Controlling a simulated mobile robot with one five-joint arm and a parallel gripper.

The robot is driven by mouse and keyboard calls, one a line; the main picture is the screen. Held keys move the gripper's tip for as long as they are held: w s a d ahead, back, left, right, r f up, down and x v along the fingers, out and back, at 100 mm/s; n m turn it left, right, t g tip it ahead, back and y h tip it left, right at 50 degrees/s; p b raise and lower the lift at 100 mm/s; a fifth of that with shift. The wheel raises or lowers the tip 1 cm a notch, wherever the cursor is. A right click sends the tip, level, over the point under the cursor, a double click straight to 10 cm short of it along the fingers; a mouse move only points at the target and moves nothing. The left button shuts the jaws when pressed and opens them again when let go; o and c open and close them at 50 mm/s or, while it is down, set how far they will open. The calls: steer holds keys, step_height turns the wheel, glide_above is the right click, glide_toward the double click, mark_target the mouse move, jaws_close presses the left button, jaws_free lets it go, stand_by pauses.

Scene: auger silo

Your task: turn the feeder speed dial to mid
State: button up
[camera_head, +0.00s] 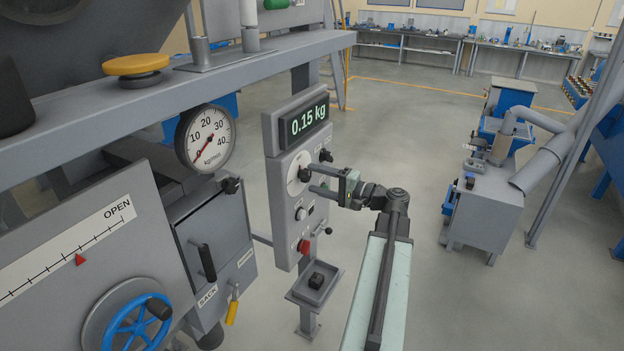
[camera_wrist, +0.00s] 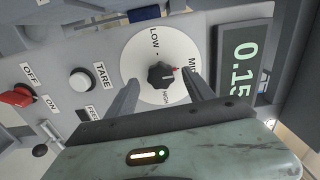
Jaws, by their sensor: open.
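The feeder speed dial is a black knob (camera_wrist: 160,75) with a red pointer on a round white plate (camera_wrist: 146,52), marked LOW and HIGH. A label starting with M is partly hidden by a finger. In the wrist view the red pointer aims right, toward that M label. In the head view the dial plate (camera_head: 294,172) is on the grey control panel (camera_head: 276,196). My gripper (camera_head: 312,178) is open in front of it. In the wrist view my gripper's fingers (camera_wrist: 161,78) stand on either side of the knob, apart from it as far as I can see.
The display (camera_head: 308,119) above the dial reads 0.15 kg. A TARE button (camera_wrist: 82,80) and red ON/OFF switch (camera_wrist: 17,96) share the panel. A black knob (camera_head: 326,155) protrudes close by the fingers. A small tray (camera_head: 315,284) is below.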

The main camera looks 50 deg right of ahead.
steer(key=v, duration=0.6)
stand_by(0.3)
